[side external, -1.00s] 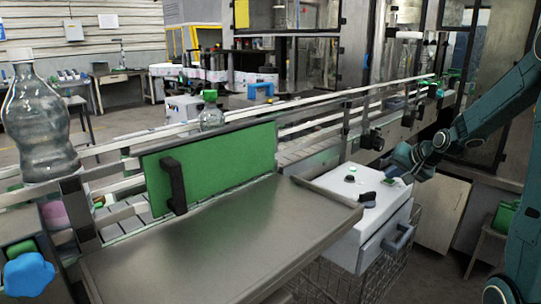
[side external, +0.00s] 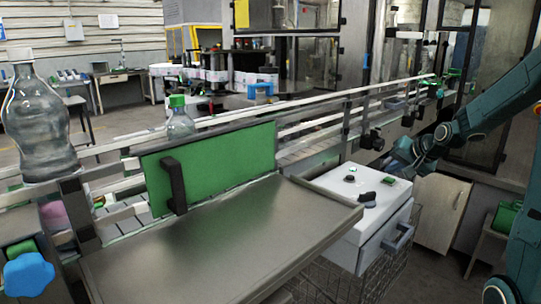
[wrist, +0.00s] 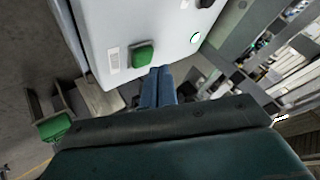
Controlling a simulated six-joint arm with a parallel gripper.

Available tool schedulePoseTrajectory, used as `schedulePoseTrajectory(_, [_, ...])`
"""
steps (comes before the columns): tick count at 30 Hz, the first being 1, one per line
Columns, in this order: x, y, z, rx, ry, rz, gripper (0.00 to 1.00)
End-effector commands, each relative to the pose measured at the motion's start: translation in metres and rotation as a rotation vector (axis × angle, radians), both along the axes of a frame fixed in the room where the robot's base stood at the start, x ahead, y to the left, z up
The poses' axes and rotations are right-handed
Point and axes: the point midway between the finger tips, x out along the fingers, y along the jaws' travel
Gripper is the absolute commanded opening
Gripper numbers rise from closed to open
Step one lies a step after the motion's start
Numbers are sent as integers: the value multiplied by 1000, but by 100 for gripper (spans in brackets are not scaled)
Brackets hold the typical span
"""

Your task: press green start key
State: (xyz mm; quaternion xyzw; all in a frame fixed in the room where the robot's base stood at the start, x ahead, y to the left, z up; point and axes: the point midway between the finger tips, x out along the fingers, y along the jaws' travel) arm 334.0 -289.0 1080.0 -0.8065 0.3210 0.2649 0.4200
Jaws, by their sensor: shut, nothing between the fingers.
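The green start key (wrist: 142,55) is a rounded green block on the white control box (wrist: 105,20), beside a small label. It also shows small near the box's right edge in the side external view (side external: 388,181). My gripper (wrist: 157,72) is shut and empty, its blue fingertips just beside the key in the wrist view. In the side external view my gripper (side external: 393,167) is over the box's right back edge, close to the key. I cannot tell whether the fingertips touch the key.
The box also bears a round light-coloured button (wrist: 195,38) and a dark knob (side external: 367,199). A steel table (side external: 220,235) and a green panel (side external: 225,165) stand left of it. A conveyor with a green-capped bottle (side external: 180,125) runs behind.

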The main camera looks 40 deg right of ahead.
Motion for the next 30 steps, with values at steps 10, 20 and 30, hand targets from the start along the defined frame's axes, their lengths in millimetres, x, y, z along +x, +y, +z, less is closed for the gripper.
schedulePoseTrajectory(10, [0, 0, 1, 0, 0, 0, 0])
schedulePoseTrajectory(20, [1, -1, 17, -3, -2, 1, 0])
schedulePoseTrajectory(30, [0, 0, 40, -2, -1, 0, 0])
